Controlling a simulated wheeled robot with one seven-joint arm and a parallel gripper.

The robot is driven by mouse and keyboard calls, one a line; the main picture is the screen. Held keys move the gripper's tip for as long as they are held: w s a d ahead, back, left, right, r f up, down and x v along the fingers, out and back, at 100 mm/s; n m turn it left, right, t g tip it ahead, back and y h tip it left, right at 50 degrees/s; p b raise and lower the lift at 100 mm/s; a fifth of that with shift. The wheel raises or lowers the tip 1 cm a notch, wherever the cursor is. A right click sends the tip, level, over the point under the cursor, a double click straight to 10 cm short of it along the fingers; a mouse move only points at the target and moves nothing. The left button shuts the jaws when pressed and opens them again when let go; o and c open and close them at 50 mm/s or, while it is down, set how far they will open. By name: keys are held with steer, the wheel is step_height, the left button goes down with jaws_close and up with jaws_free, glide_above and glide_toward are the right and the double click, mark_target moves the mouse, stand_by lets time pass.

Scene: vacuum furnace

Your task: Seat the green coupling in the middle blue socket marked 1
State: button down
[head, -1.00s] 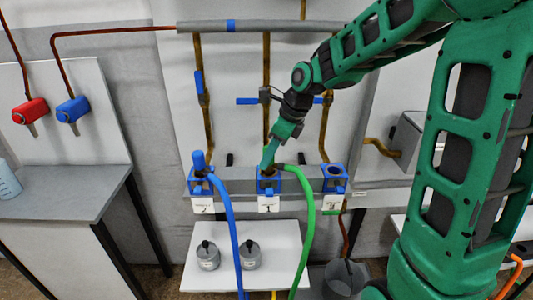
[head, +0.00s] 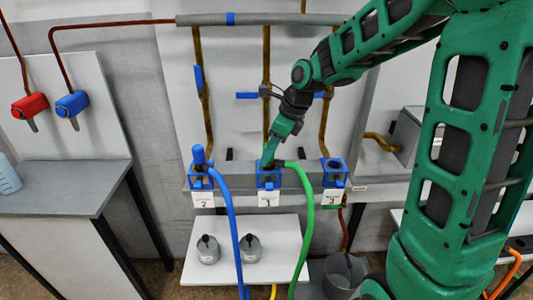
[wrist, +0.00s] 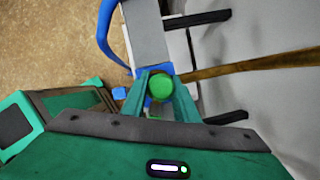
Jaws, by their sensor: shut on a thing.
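The middle blue socket (head: 268,180), marked 1, sits on the grey ledge between two other blue sockets. My gripper (head: 267,160) points down at its mouth. In the wrist view my gripper (wrist: 161,92) is shut on the green coupling (wrist: 160,87), whose round green end shows between the fingers with the blue socket (wrist: 141,72) around or just beyond it. A green hose (head: 308,220) arches from the coupling and hangs down on the right. My fingers hide most of the coupling in the head view, so I cannot tell how deep it sits.
The left socket (head: 201,180), marked 2, holds a blue coupling with a blue hose (head: 232,220). The right socket (head: 334,171) looks empty. Below, a white shelf (head: 275,228) carries two grey weights (head: 208,250). Brown pipes run up the wall behind. A grey bucket (head: 343,275) stands below right.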

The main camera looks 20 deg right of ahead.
steer(key=shift+f, duration=0.15)
steer(key=c, duration=1.3)
jaws_free()
steer(key=v, duration=1)
steer(key=shift+d+r, duration=0.15)
steer(key=shift+r, duration=0.15)
steer(key=s+d+f+n+g+h, duration=0.1)
steer(key=s+d+f+n, duration=0.2)
steer(key=s+n, duration=0.3)
steer(key=s+d+f+n+g+h, duration=0.1)
steer(key=s+d+f+n, duration=0.2)
steer(key=s, duration=1)
steer(key=s+d+f+n+h, duration=0.1)
steer(key=s+d+f+n, duration=0.2)
steer(key=s+d+n, duration=0.4)
steer(key=s+n, duration=0.3)
steer(key=shift+d+g, duration=0.4)
